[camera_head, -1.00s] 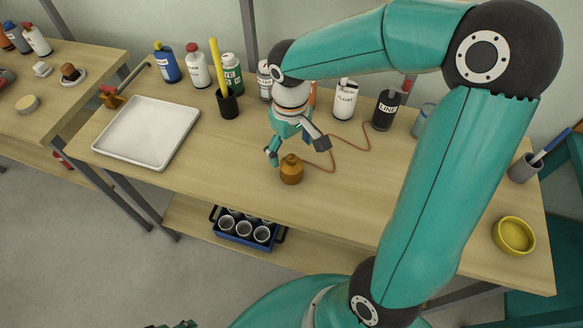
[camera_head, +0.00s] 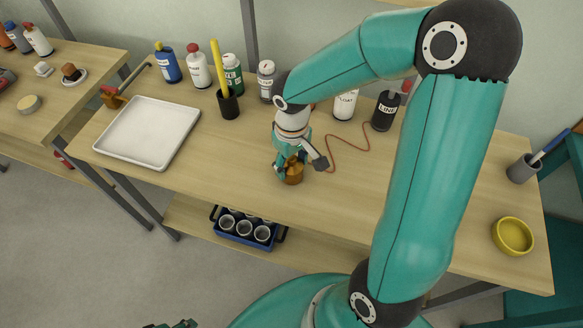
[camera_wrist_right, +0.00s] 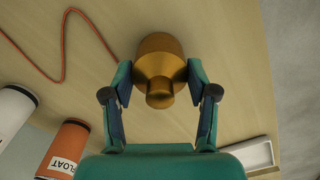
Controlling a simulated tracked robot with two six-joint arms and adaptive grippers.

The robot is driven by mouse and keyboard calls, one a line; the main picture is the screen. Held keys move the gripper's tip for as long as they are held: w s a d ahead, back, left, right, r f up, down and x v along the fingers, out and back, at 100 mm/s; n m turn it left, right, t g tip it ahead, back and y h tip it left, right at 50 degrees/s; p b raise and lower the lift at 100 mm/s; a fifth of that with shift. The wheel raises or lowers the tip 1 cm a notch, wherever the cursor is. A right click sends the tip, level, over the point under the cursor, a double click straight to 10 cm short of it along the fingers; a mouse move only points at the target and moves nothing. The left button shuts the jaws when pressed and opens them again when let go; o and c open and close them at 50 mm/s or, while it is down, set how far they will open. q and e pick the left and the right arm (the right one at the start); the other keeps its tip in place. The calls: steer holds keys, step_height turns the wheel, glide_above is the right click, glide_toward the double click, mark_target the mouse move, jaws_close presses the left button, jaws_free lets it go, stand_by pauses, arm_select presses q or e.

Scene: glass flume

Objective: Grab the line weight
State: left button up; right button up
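The line weight (camera_head: 293,176) is a brass-coloured, stepped round piece standing on the wooden bench, partly hidden by my right gripper. My right gripper (camera_head: 290,163) is down over it. An orange-red cord (camera_head: 368,150) curves over the bench near the weight. A small part of what looks like my left gripper (camera_head: 180,324) shows at the bottom edge; its fingers cannot be made out.
A white tray (camera_head: 148,133) lies at the left of the bench. A black cup (camera_head: 228,106) with a yellow stick and several bottles stand along the back, including the LINE bottle (camera_head: 384,112). A yellow bowl (camera_head: 512,236) sits at the right. The bench's middle front is clear.

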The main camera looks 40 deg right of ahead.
steer(key=c, duration=0.6)
steer(key=shift+r, duration=0.1)
